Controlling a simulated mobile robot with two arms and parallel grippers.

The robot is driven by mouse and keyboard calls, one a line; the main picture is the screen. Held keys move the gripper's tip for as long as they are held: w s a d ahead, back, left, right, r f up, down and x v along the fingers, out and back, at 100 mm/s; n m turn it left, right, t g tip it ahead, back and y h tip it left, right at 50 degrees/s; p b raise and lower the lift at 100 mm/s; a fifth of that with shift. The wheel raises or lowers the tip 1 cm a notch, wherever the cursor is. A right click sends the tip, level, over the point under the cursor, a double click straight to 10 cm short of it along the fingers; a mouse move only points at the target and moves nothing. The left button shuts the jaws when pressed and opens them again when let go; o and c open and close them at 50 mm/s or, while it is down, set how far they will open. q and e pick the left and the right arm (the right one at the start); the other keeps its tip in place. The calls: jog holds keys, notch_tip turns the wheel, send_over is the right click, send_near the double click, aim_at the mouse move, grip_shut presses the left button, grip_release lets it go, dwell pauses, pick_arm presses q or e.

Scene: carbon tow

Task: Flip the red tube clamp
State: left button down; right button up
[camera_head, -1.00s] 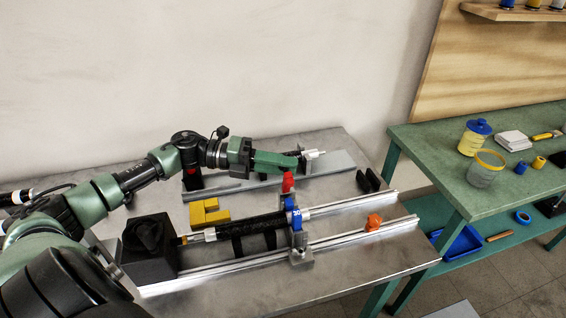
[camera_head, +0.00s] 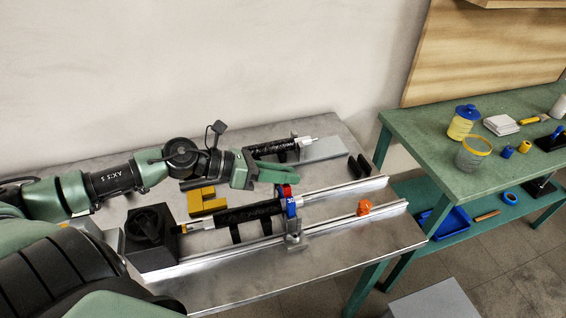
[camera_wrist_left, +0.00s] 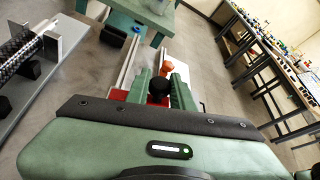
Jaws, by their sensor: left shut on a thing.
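The red tube clamp (camera_head: 287,190) is at the middle of the table, just above the blue ring marked 30 (camera_head: 291,207) on the black tube (camera_head: 250,213). My left gripper (camera_head: 288,178) is at the red clamp, with its green fingers over its top. In the left wrist view, the fingers (camera_wrist_left: 158,88) close around a dark round knob (camera_wrist_left: 157,86), and red parts of the clamp (camera_wrist_left: 118,95) show beside them. The fingers hide part of the clamp, so its exact tilt is unclear. My right gripper is not in view.
An orange knob (camera_head: 364,207) sits on the front rail (camera_head: 330,222). A black block (camera_head: 151,238) holds the tube's left end. A second tube (camera_head: 275,147) lies at the back. A green bench (camera_head: 410,135) stands at right.

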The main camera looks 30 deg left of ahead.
pick_arm(q)
jog(key=shift+s+d+f+m+t+y+p, duration=0.4)
jog(key=shift+f+m+y+p, duration=0.1)
jog(key=shift+m, duration=0.3)
jog(key=c, duration=1.2)
grip_release()
jog(key=shift+c, duration=0.2)
jog(key=shift+v, duration=0.8)
jog(key=shift+p+v, duration=0.5)
jog(key=shift+v, duration=2.6)
jog(key=shift+o, duration=0.2)
